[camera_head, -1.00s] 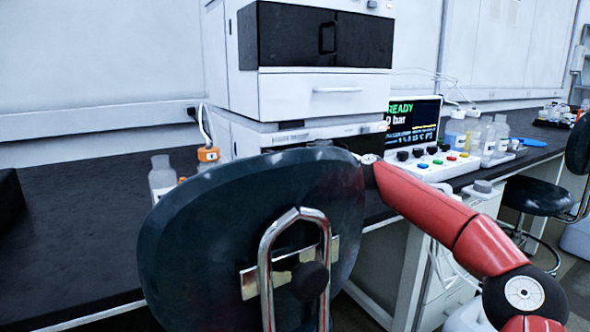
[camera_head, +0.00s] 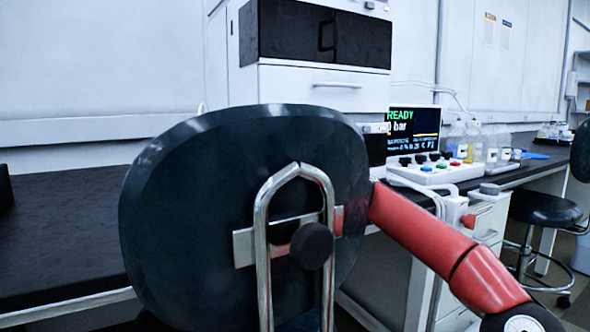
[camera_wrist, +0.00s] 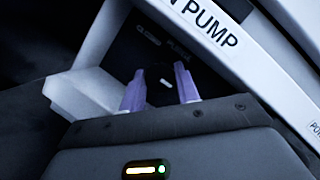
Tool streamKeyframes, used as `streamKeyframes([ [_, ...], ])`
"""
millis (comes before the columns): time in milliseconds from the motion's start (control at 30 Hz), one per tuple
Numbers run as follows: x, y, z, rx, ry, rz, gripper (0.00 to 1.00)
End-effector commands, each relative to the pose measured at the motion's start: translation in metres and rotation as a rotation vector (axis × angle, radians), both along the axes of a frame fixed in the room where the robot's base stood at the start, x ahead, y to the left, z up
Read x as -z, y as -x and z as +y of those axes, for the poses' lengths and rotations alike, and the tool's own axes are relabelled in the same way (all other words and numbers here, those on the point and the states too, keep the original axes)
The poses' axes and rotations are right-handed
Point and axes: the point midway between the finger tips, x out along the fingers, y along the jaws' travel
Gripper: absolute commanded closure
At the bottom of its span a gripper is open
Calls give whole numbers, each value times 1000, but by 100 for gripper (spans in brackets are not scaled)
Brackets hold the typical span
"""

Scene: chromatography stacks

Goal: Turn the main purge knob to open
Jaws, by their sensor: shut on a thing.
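The main purge knob (camera_wrist: 162,92) shows in the wrist view as a dark round shape with a small white mark. It sits on a black panel below a faint purge label. My gripper (camera_wrist: 160,76) has its two purple fingers on either side of the knob, shut on it. The knob's outline is dim, so how far it is turned cannot be read. In the head view my red arm (camera_head: 425,228) reaches behind the chair back, which hides my gripper and the knob.
A dark chair back (camera_head: 190,210) with a metal frame stands close in front. Bottles (camera_head: 480,140) stand farther right.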

Motion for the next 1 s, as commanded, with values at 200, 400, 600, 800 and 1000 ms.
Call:
streamKeyframes([
  [200, 4, 0, 0, -1, -55, 39, 91],
  [400, 3, 0, 1, 0, -72, 52, 91],
  [600, 2, 0, 1, 0, -73, 54, 91],
  [800, 2, 0, 1, -1, -74, 54, 62],
  [1000, 1, 0, 0, 0, -74, 52, 59],
])
